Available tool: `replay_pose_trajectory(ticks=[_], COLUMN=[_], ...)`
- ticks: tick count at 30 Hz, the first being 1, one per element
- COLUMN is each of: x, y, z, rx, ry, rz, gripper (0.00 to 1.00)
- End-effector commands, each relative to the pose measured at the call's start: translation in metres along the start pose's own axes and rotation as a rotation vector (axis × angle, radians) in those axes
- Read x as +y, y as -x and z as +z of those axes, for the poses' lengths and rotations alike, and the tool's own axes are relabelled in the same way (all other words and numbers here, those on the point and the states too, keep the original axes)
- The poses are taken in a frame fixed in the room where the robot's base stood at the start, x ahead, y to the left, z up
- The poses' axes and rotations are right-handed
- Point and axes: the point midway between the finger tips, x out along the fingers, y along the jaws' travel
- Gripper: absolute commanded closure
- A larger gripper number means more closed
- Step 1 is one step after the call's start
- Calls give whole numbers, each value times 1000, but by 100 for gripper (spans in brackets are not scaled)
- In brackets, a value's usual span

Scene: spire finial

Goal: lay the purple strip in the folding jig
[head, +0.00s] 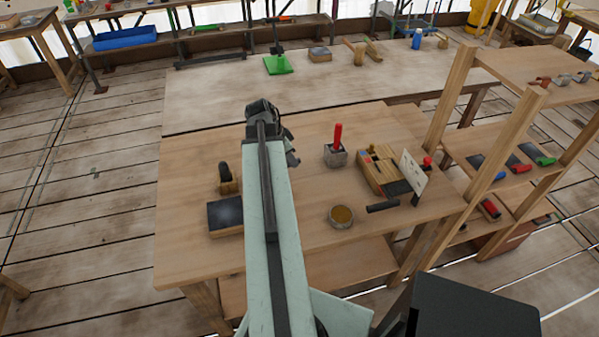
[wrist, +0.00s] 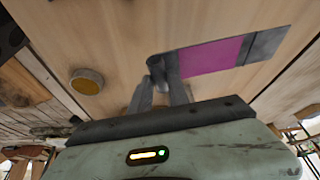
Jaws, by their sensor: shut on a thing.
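My gripper (wrist: 163,68) is shut on one end of a strip in the wrist view. The strip has a purple middle (wrist: 210,57) and grey end parts, and it reaches out to the upper right above the pale wooden tabletop. I cannot tell its height above the table. In the head view my arm hides the strip, and the fingers are not clear. I cannot tell for sure which fixture is the folding jig. A wooden fixture with a dark part (head: 228,186) stands left of my arm, and a wooden block with coloured pieces (head: 378,168) stands on the right.
A round tin with a brown top (head: 342,216) stands on the worktable (head: 320,240), and it also shows in the wrist view (wrist: 87,85). A grey block with a red handle (head: 336,153), a dark pad (head: 226,216) and a white card (head: 413,170) stand nearby. A wooden shelf post (head: 450,95) rises at right.

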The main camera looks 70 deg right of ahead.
Motion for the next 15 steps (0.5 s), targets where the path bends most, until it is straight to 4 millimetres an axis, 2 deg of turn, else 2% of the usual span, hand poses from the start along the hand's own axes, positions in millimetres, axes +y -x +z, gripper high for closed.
replay_pose_trajectory(ticks=[1,3,6,11,15], x=[0,4,7,7,6], y=[-8,-10,-11,-16,-41], z=[-4,-7,-8,-4,8], rx=[2,3,3,2,2], ry=[-75,-159,-214,-220,-217], rz=[32,65,87,89,87], gripper=[100,100,100,100,100])
